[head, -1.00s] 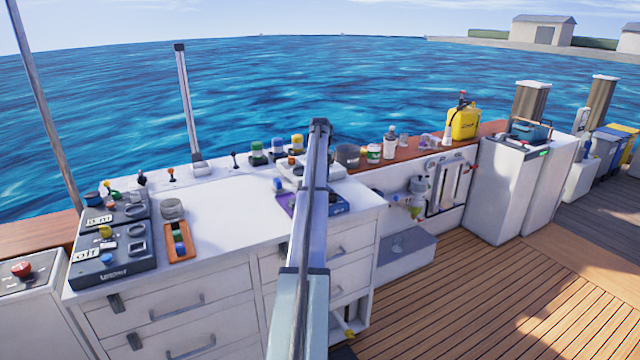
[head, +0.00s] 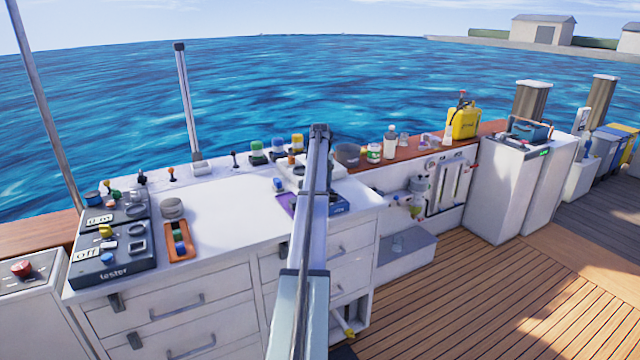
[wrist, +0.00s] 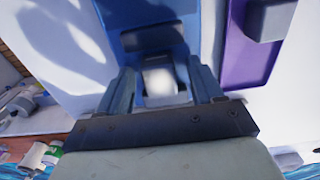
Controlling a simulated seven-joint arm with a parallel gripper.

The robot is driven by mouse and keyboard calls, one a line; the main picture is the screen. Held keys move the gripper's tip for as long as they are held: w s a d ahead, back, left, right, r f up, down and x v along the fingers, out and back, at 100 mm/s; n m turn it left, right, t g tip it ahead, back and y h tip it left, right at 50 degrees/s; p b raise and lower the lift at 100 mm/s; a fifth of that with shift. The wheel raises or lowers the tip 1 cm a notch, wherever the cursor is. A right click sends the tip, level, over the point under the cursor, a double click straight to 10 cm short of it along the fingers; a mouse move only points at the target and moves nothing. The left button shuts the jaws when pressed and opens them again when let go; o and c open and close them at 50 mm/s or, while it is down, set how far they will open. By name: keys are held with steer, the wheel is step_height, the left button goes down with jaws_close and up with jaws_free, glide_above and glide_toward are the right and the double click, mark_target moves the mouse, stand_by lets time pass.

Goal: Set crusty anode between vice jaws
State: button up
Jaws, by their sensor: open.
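In the wrist view my gripper (wrist: 162,84) points at a blue device (wrist: 150,12), which may be the vice; its jaws cannot be made out clearly. The two fingers stand apart, one on each side of a blurred, pale, rounded lump (wrist: 160,80). I cannot tell whether this lump is the anode, or whether the fingers touch it. A grey block (wrist: 268,18) lies on a purple tray (wrist: 240,60) to the right. In the head view my arm hides the gripper, and part of the blue device (head: 338,204) shows just right of the arm.
Several capped jars (head: 278,150) line the back. Bottles stand on the wooden ledge (head: 400,152) to the right.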

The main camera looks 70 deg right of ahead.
step_height(320, 180, up, 12)
steer(key=shift+r, duration=0.15)
stand_by(0.6)
